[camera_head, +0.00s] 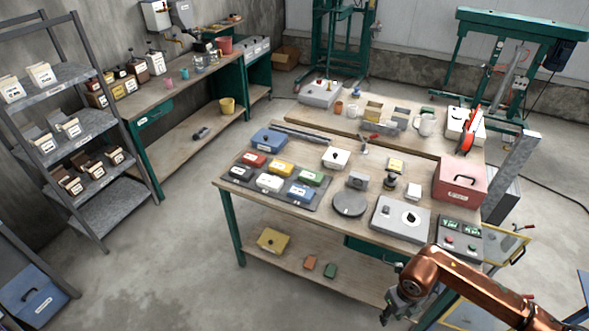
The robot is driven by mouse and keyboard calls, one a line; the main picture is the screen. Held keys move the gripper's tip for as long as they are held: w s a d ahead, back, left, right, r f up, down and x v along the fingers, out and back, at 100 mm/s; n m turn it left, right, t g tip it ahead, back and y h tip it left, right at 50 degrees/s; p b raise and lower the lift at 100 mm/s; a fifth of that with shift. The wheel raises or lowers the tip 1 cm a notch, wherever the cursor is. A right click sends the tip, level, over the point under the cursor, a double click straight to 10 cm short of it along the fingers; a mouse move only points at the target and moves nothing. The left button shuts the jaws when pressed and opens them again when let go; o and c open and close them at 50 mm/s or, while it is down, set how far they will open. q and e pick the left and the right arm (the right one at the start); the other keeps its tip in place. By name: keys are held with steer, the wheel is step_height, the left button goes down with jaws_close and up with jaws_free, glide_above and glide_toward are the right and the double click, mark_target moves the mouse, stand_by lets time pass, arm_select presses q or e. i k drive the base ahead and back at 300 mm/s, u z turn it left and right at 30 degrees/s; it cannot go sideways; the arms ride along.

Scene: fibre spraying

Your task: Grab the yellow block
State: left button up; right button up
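Several colored blocks sit on a dark tray (226,176) at the left of the workbench. A yellow block (280,168) lies in its back row, between a red block (253,160) and a green block (310,177). A larger yellow box (273,240) lies on the lower shelf. My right gripper (395,305) hangs at the bottom, in front of the bench's right part and away from the blocks. Its fingers are too small and dark to read. My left gripper is out of view.
On the workbench (330,216) are a blue box (269,138), a round dark disc (349,203), a grey device (400,220) and a red case (460,180). A shelf rack (85,195) stands at left. Floor left of the bench is clear.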

mark_target(285, 168)
steer(key=z, duration=0.45)
steer(key=i, duration=1.75)
steer(key=u, duration=1.3)
steer(key=i, duration=0.65)
steer(key=u, duration=0.7)
